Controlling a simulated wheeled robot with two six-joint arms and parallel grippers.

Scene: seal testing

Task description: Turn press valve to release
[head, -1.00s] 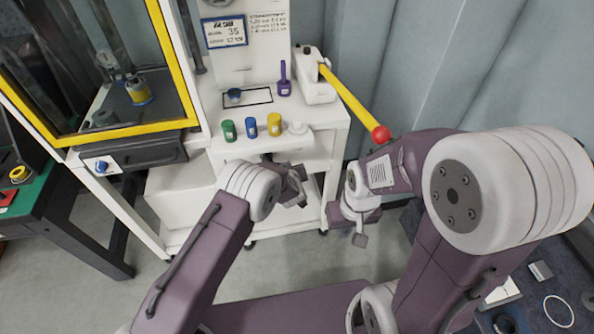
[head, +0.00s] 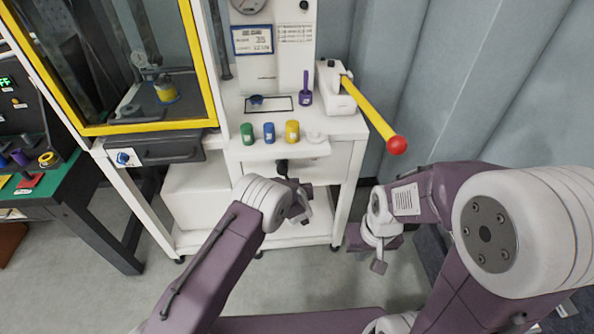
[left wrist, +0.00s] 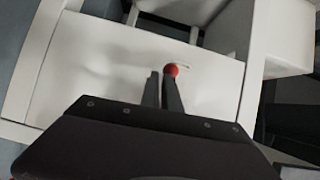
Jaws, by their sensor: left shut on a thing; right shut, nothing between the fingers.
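A blue knob (head: 124,157) with a white plate is on the front panel under the yellow-framed press chamber, at the left of the head view; it looks like the press valve. My left gripper (head: 303,212) is low in front of the white cart, well right of the knob. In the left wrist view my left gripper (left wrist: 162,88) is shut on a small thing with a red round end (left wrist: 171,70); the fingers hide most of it. My right gripper (head: 380,262) is shut and empty, right of the cart and far from the knob.
The white cart (head: 345,125) carries green (head: 247,133), blue (head: 269,132) and yellow (head: 292,131) containers. A yellow lever (head: 368,112) with a red ball end juts out on its right. A green-topped bench (head: 62,185) stands at the left. Floor in front is clear.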

